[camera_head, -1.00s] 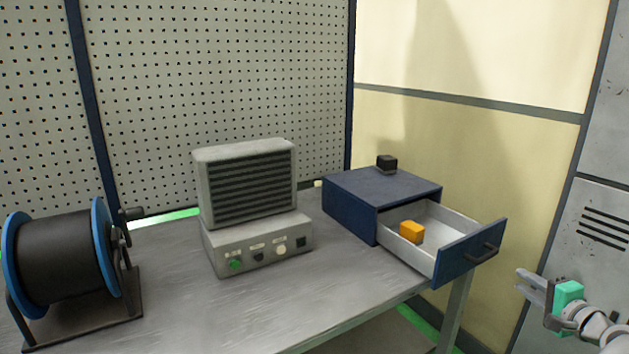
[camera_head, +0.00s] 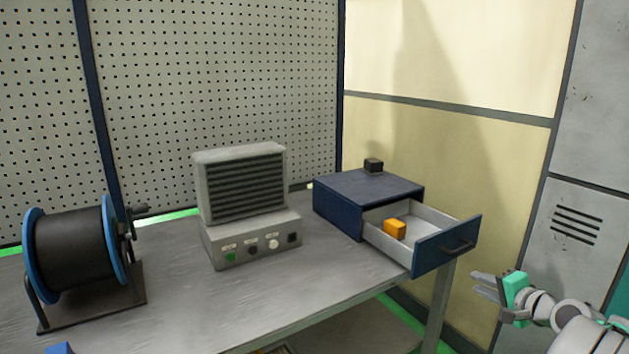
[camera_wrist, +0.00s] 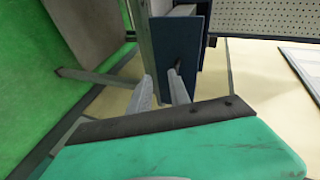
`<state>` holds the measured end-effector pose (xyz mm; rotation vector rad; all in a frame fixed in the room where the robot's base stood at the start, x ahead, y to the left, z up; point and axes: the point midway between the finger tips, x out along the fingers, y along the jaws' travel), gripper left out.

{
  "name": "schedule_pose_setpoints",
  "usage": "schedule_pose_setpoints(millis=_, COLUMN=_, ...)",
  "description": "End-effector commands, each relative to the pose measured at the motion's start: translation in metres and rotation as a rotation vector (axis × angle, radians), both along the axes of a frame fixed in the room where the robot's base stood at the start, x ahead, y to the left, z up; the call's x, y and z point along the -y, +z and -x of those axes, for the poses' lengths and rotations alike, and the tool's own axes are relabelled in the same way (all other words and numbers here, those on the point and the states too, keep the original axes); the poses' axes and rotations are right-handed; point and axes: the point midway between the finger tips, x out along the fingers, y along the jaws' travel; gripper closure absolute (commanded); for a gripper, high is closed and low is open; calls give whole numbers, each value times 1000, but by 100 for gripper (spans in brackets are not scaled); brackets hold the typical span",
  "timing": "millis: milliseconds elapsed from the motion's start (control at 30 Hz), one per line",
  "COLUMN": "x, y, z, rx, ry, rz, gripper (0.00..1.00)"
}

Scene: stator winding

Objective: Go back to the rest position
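My gripper (camera_head: 478,283), with a green body, is at the lower right of the head view, in front of and to the right of the open drawer. Its two fingers are apart with nothing between them; the wrist view shows the gap between the fingertips (camera_wrist: 161,77). The drawer front (camera_head: 446,246) is blue with a dark handle and stands pulled out of the blue cabinet (camera_head: 365,190). The drawer front also shows in the wrist view (camera_wrist: 180,35), beyond the fingertips. My gripper appears clear of it.
An orange block (camera_head: 394,229) lies in the drawer, and a small black block (camera_head: 373,165) sits on the cabinet. A grey machine (camera_head: 245,210) and a black spool with blue rims (camera_head: 75,247) stand on the table (camera_head: 200,300). A grey locker (camera_head: 580,215) is at right.

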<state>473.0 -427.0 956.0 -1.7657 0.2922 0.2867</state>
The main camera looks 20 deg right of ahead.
Motion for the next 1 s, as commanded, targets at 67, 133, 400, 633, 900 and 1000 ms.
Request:
schedule_pose_setpoints(millis=67, x=-26, y=5, z=-17, rx=-49, ry=49, rz=40, gripper=77)
schedule_pose_setpoints(millis=133, x=-51, y=6, z=-30, rx=-99, ry=97, rz=81, gripper=77)
schedule_pose_setpoints(millis=400, x=-212, y=15, z=-58, rx=-374, ry=403, rz=354, gripper=77)
schedule_pose_setpoints(millis=633, x=-382, y=20, z=30, rx=-658, ry=818, rz=731, gripper=77)
schedule_pose_setpoints(millis=900, x=-429, y=11, z=125, rx=-799, ry=1062, rz=936, gripper=77)
schedule_pose_setpoints(millis=1000, x=-430, y=8, z=129, rx=-806, ry=1071, rz=941, gripper=77)
